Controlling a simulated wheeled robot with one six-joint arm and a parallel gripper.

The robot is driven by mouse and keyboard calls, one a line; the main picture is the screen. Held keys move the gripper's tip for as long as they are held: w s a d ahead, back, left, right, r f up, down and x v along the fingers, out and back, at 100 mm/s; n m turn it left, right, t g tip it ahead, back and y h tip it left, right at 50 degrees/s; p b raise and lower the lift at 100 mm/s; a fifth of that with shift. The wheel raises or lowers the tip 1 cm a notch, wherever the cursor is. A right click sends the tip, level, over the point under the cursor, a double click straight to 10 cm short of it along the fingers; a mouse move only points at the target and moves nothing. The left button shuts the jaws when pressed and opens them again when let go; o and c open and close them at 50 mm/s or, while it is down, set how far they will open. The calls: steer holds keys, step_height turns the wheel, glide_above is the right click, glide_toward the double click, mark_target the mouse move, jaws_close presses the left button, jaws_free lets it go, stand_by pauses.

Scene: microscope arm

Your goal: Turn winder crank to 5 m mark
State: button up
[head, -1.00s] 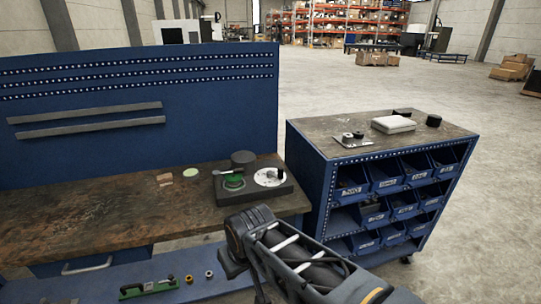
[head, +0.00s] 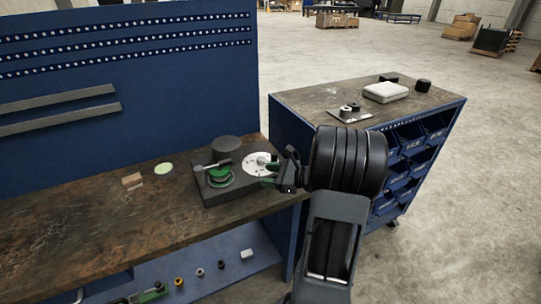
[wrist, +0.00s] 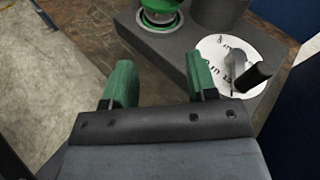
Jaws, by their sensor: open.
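The winder has a dark base (head: 240,191) at the right end of the workbench. A green spool (head: 219,180) sits on its left part. A white marked dial (head: 252,161) is on its right part, and shows more clearly in the wrist view (wrist: 213,47). A crank with a black knob (wrist: 257,76) stands over the dial. My gripper (wrist: 160,72) has green fingers spread open with nothing between them. In the wrist view the dial and crank lie just right of the right finger. In the head view my gripper (head: 271,174) partly hides the dial and crank.
A dark cylinder (head: 227,149) stands behind the spool. A pale green disc (head: 164,168) and small blocks (head: 132,180) lie on the bench (head: 60,227). A blue bin cart (head: 292,126) stands to the right, with a pale box (head: 386,92) on top.

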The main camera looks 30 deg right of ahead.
mark_target(272, 154)
steer(key=d+f+m+t+h, duration=0.2)
steer(key=d+m+t+h, duration=0.4)
steer(key=d, duration=0.5)
steer(key=shift+m+g+y, duration=0.5)
steer(key=shift+m+y, duration=0.1)
steer(key=p+x, duration=0.2)
steer(key=x, duration=1)
steer(key=shift+w+d+f, duration=0.1)
steer(key=shift+w+f, duration=0.1)
steer(key=shift+w, duration=0.05)
steer(key=shift+c, duration=0.5)
